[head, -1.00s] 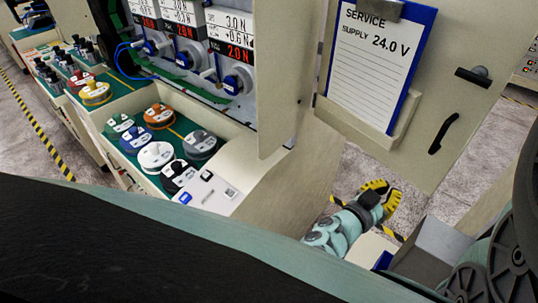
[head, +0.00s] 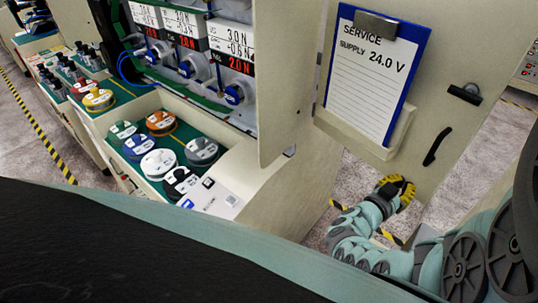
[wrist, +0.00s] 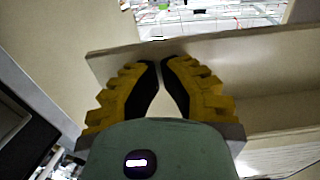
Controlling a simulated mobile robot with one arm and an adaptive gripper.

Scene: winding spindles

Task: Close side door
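The side door (head: 465,60) is a cream panel standing open on the right of the cabinet in the head view. It carries a blue clipboard with a service sheet (head: 368,75), a black curved handle (head: 437,147) and a dark latch (head: 465,93). My gripper (head: 401,186), with yellow ribbed fingers, is at the door's lower edge, below the handle. In the wrist view my gripper (wrist: 160,64) has its fingertips almost together, with nothing seen between them. A pale panel edge (wrist: 230,48) lies just past the tips. Whether they touch it, I cannot tell.
The cabinet side (head: 280,70) stands left of the door. A tray with several spools (head: 158,163) is in front of the cabinet, left of my arm. Grey floor (head: 350,180) shows beneath the door. Another machine (head: 530,65) stands at the far right.

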